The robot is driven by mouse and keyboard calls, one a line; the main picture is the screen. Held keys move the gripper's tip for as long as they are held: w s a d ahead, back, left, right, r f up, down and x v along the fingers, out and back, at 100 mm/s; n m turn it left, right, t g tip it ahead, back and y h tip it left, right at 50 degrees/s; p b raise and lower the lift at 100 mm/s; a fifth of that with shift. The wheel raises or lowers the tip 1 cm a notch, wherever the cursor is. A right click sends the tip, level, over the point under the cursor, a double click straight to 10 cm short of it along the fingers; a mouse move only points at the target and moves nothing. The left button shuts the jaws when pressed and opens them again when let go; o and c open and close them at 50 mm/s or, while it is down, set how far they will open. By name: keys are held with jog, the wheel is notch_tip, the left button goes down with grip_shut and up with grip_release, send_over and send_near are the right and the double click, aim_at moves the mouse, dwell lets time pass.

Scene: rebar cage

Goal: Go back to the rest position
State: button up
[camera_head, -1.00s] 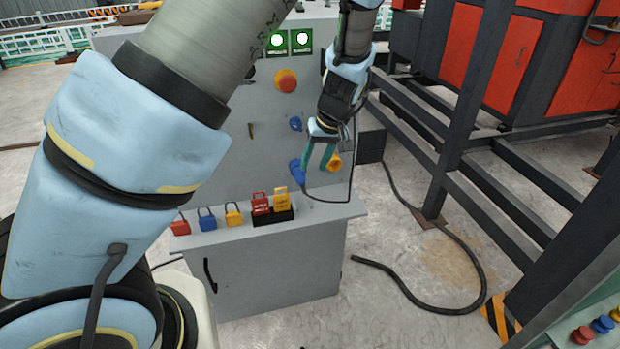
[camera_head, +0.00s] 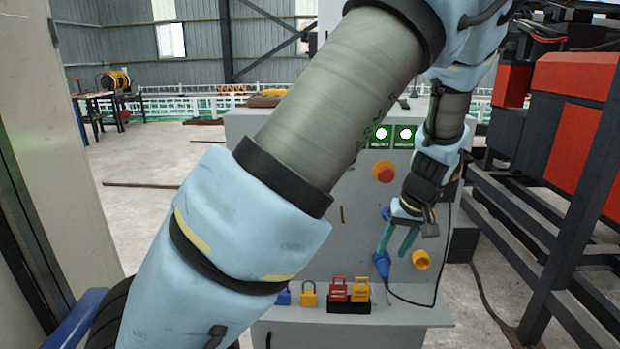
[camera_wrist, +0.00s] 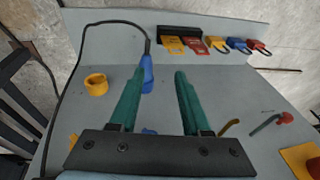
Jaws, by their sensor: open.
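My gripper (camera_head: 394,250) is open in front of the grey control cabinet (camera_head: 300,215), its teal fingers pointing down toward the panel. In the wrist view the open gripper (camera_wrist: 158,78) has nothing clasped between its fingers. A blue plug (camera_head: 382,265) with a black cable is just beside the left fingertip; it also shows in the wrist view (camera_wrist: 148,75), partly behind that finger. I cannot tell whether they touch. A yellow socket (camera_head: 421,260) sits right of the plug, apart from the gripper.
A red stop button (camera_head: 384,171) and lit green lamps (camera_head: 381,133) are above. Padlocks (camera_wrist: 238,45) and a black holder with red and yellow tags (camera_head: 348,306) are on the ledge. A dark steel frame (camera_head: 570,215) stands at right. Open floor (camera_head: 150,220) lies left.

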jog(key=s+a+r, duration=0.2)
jog(key=a, duration=0.8)
jog(key=s+a+r+h, duration=0.1)
jog(key=s+a+r, duration=0.1)
jog(key=a, duration=0.7)
jog(key=s+a+r+g, duration=0.1)
jog(key=a+r, duration=0.1)
jog(key=a, duration=0.8)
jog(key=shift+s+a+r+h, duration=0.2)
jog(key=shift+s+a+h, duration=0.15)
jog(key=shift+s+h, duration=0.05)
